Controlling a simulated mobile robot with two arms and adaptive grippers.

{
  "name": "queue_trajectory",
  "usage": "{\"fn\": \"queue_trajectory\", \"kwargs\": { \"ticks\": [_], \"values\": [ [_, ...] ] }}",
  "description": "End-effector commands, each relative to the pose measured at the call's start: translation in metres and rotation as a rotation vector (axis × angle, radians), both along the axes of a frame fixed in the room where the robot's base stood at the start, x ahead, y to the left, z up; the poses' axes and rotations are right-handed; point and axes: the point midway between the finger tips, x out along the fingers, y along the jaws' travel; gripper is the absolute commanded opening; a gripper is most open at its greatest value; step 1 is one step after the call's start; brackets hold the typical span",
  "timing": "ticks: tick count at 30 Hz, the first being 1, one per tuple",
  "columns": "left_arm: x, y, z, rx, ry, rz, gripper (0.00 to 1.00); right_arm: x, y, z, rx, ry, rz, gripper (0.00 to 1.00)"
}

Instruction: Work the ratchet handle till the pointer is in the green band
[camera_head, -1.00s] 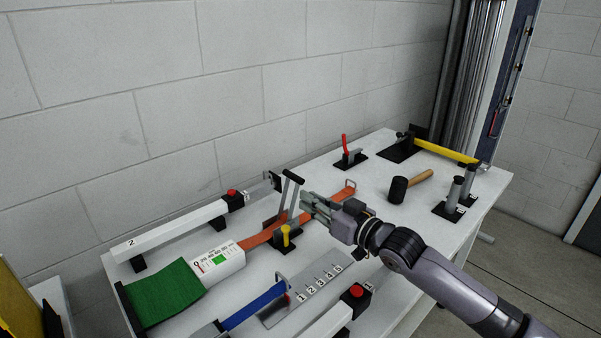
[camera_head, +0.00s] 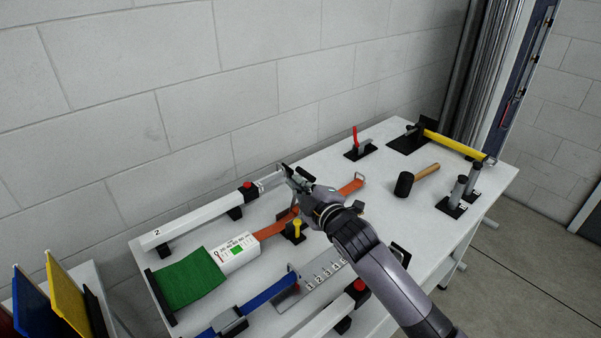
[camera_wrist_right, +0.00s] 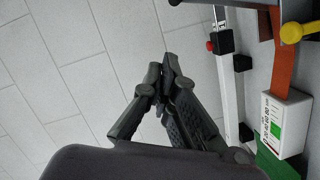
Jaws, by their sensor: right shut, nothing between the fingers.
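The white gauge box (camera_head: 240,262) has a numbered scale and a green band (camera_head: 237,250). The thin red pointer seems near the scale's low end, left of the green. The left gripper is not in view.
A long rail marked 2 (camera_head: 200,225) with a red button (camera_head: 248,185) runs behind the strap. A blue strap (camera_head: 262,303) and numbered plate (camera_head: 318,282) lie in front.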

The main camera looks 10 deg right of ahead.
Motion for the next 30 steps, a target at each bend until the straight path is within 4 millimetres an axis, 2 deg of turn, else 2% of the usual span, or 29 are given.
{"fn": "queue_trajectory", "kwargs": {
  "ticks": [3,10,12,19,30],
  "values": [
    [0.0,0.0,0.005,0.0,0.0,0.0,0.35,0.019,0.008,0.0,0.001,0.0,0.0,0.0],
    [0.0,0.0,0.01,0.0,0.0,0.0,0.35,0.05,0.02,-0.004,0.001,0.0,0.001,0.0],
    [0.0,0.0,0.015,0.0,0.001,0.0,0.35,0.055,0.006,-0.012,-0.003,0.003,-0.002,0.0],
    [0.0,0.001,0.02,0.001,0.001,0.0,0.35,0.065,-0.009,-0.023,0.0,0.001,0.0,0.0],
    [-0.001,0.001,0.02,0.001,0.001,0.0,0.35,0.066,-0.011,-0.025,0.001,0.0,0.001,0.0]
  ]
}}
